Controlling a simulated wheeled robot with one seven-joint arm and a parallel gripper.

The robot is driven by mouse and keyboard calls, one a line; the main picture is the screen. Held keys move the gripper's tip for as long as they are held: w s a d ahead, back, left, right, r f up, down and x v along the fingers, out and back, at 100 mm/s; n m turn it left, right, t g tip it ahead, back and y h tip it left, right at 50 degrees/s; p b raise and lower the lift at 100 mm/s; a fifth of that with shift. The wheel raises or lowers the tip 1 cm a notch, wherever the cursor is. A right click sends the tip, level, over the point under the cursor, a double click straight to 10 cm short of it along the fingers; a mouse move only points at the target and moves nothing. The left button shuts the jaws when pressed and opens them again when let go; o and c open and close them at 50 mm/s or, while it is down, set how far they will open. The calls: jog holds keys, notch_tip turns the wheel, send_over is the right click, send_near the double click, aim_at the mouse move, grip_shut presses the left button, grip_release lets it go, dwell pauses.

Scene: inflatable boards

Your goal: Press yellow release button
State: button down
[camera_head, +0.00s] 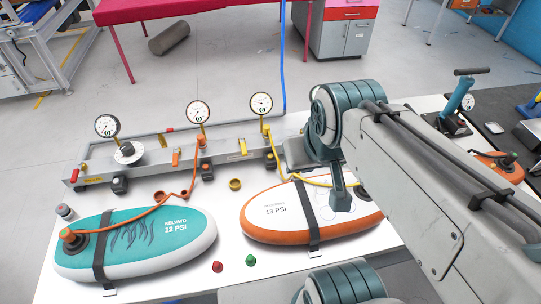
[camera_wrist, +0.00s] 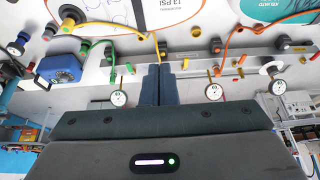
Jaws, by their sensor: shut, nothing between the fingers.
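The grey manifold bar (camera_head: 150,160) runs along the back of the white table. It carries several small yellow parts, including a yellow upright piece (camera_head: 243,146) left of the right-hand gauge and a yellow valve piece (camera_head: 270,160) below that gauge. I cannot tell which one is the release button. In the wrist view, my shut fingers (camera_wrist: 158,70) appear in front of the manifold bar (camera_wrist: 195,60), near the yellow hose (camera_wrist: 158,30).
A teal board (camera_head: 150,250) lies strapped at left, with an orange hose (camera_head: 150,212) joined to it. A red cap (camera_head: 217,267) and a green cap (camera_head: 250,261) lie in front. A yellow ring (camera_head: 235,184) lies between the boards.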

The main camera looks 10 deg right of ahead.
dwell(0.4)
notch_tip(320, 180, down, 9)
jog(key=b, duration=0.7)
jog(key=shift+w+r+g, duration=0.15)
jog(key=shift+w+g, duration=0.15)
jog(key=shift+g, duration=0.1)
